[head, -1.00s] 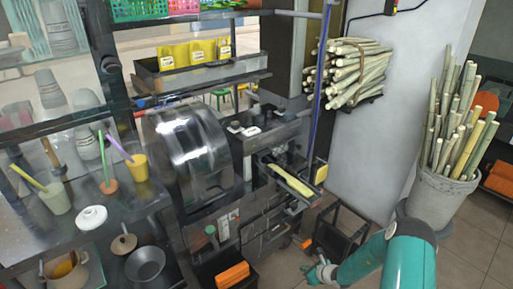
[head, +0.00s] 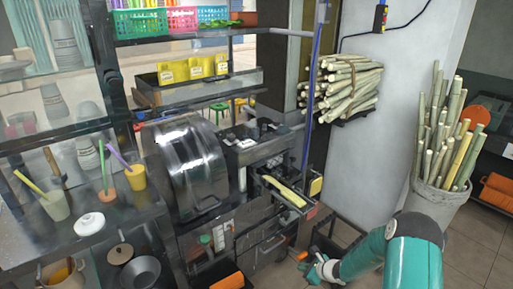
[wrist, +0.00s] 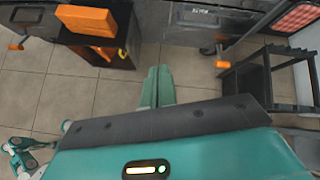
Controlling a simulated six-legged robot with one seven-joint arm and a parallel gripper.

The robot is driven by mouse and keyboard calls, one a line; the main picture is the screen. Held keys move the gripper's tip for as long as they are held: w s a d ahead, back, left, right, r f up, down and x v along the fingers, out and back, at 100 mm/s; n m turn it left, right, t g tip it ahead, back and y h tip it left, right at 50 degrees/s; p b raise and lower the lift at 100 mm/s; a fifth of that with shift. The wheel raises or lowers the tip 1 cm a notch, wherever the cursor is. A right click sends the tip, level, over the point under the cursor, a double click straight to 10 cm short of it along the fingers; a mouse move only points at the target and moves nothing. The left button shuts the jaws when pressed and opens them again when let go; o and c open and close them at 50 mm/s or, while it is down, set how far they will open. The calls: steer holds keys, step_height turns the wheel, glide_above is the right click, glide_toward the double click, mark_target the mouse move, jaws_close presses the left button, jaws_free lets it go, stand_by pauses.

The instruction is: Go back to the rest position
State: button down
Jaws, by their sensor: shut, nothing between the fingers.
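My teal arm enters from the lower right in the head view, and my gripper (head: 312,268) is low in front of the sugarcane press. In the wrist view my gripper (wrist: 158,88) shows two green fingers close together, with nothing between them, above the tiled floor. The press has a large shiny metal drum (head: 190,165). A yellowish cane piece (head: 284,191) lies in the narrow tray at its right side. The gripper is below and apart from that tray.
A grey bucket of cane stalks (head: 436,205) stands at the right, beside my arm. A black rack (wrist: 265,95) stands close at the right in the wrist view. Shelves with cups fill the left. Tiled floor is open below the gripper.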

steer(key=s+a+r+n+g, duration=0.1)
steer(key=s+a+r+n, duration=0.3)
steer(key=r, duration=0.7)
steer(key=s+a+r+n+g, duration=0.1)
steer(key=s+r+n, duration=0.1)
steer(key=r+n, duration=0.6)
steer(key=s+a+r+n+g, duration=0.1)
steer(key=s+a+r+n, duration=0.25)
steer(key=r, duration=0.95)
steer(key=s+d+r+n+h, duration=0.2)
steer(key=s+r+n, duration=0.1)
steer(key=s, duration=0.5)
steer(key=s+d+r+n+t+h, duration=0.1)
steer(key=s+d+r+n+h, duration=0.1)
steer(key=s+r, duration=0.4)
steer(key=s+d+r+n+h, duration=0.1)
steer(key=s+r+n, duration=0.3)
steer(key=s, duration=0.6)
steer(key=shift+s+d+r+h, duration=0.4)
steer(key=shift+r+h, duration=0.3)
steer(key=shift+h, duration=0.1)
steer(key=shift+w, duration=0.15)
